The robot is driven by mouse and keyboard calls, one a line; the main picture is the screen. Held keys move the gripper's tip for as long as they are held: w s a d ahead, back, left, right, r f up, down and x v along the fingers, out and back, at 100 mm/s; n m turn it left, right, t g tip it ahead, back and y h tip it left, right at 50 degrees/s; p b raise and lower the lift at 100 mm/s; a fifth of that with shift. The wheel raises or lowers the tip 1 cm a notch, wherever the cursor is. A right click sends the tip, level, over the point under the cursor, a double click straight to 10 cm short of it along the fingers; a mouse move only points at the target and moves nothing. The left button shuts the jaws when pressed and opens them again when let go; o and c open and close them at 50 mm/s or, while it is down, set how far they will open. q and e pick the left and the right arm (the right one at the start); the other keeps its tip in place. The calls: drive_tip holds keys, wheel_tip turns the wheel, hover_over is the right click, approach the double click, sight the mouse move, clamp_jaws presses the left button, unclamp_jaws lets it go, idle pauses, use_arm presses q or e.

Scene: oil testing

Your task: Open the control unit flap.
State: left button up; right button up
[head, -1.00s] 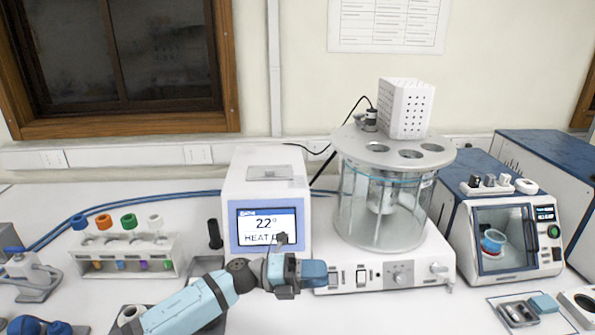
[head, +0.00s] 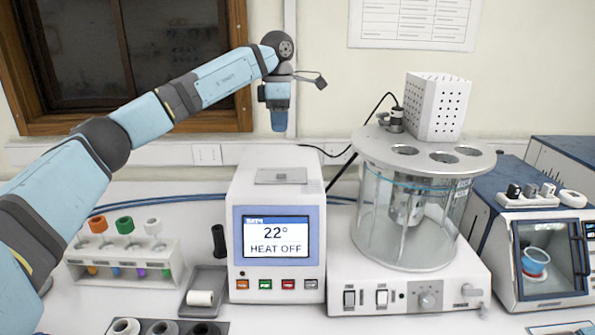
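The control unit (head: 250,205) is a white box with a blue-framed screen reading 22° and HEAT OFF, and a row of coloured buttons below. Its flap (head: 281,176) is a small grey plate on top and appears to lie flat and closed. My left gripper (head: 278,122) points down above and behind the flap in the picture, apart from it. Its blue fingers overlap from this side, so I cannot tell whether they are open or shut. Nothing visible hangs from them. My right gripper is out of view.
A glass bath (head: 410,215) with a metal lid and white perforated box stands right of the unit. A rack (head: 125,262) of colour-capped tubes stands at left, with a dark bottle (head: 218,240) between. A blue-white machine (head: 540,255) is at far right.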

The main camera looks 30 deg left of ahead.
use_arm(q)
drive_tip(key=p, duration=0.1)
approach(280, 169)
drive_tip(key=s+d+f, duration=0.1)
drive_tip(key=f, duration=0.1)
drive_tip(key=s+d+f, duration=0.1)
drive_tip(key=s+f, duration=0.1)
drive_tip(key=f, duration=0.1)
drive_tip(key=s+d+f, duration=0.1)
drive_tip(key=f, duration=0.1)
drive_tip(key=shift+s+f, duration=0.25)
drive_tip(key=shift+d, duration=0.1)
clamp_jaws()
